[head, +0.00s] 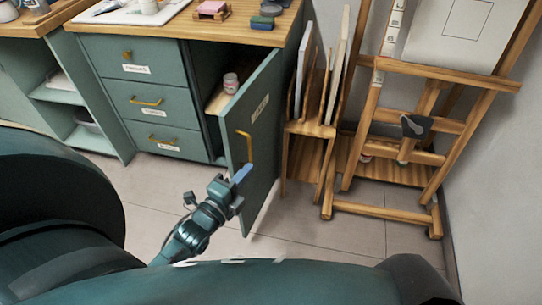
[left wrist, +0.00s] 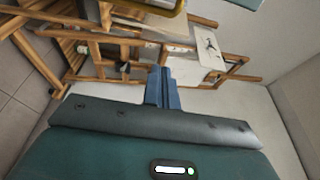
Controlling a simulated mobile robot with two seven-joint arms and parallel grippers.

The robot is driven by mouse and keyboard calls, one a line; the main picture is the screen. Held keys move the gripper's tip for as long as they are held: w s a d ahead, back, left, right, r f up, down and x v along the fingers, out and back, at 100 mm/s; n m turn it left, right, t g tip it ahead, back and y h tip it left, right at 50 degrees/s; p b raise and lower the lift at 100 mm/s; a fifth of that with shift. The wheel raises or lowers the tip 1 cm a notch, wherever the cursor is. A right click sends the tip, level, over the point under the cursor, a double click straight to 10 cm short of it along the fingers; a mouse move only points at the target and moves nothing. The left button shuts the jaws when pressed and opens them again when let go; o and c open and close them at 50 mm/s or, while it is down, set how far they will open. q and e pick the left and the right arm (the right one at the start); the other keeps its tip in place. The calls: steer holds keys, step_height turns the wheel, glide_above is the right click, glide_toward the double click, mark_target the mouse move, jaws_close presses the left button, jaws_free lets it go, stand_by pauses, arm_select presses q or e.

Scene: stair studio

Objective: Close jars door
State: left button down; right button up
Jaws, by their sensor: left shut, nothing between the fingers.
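The teal jars door (head: 262,125) is swung open from the cabinet, with a pale label near its top and a brass handle (head: 249,147) on its outer face. A small lidded jar (head: 230,83) stands on the shelf inside the opening. My left gripper (head: 243,173) is shut and empty, its blue fingers close in front of the door face, just below the handle. I cannot tell whether they touch the door. The shut fingers also show in the left wrist view (left wrist: 163,88), with a brass bar at the top edge. My right gripper is not in view.
A drawer unit (head: 148,98) stands left of the opening under a wooden counter. A wooden rack (head: 309,129) with upright boards stands right of the door, and an easel (head: 412,87) stands further right. Tiled floor (head: 300,235) is clear in front.

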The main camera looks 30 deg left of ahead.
mark_target(250, 149)
arm_select(q)
steer(key=w+f+b, duration=0.1)
steer(key=w+b, duration=0.1)
steer(key=w, duration=0.8)
steer(key=shift+s+a+f+p, duration=0.1)
steer(key=shift+s+a, duration=0.15)
steer(key=shift+a, duration=0.3)
steer(key=shift+s+a+r+p, duration=0.1)
steer(key=shift+s+a, duration=0.1)
steer(key=shift+a, duration=0.3)
steer(key=shift+s+a+f+p, duration=0.1)
steer(key=shift+s+a, duration=0.15)
steer(key=shift+a, duration=0.3)
steer(key=shift+a, duration=0.1)
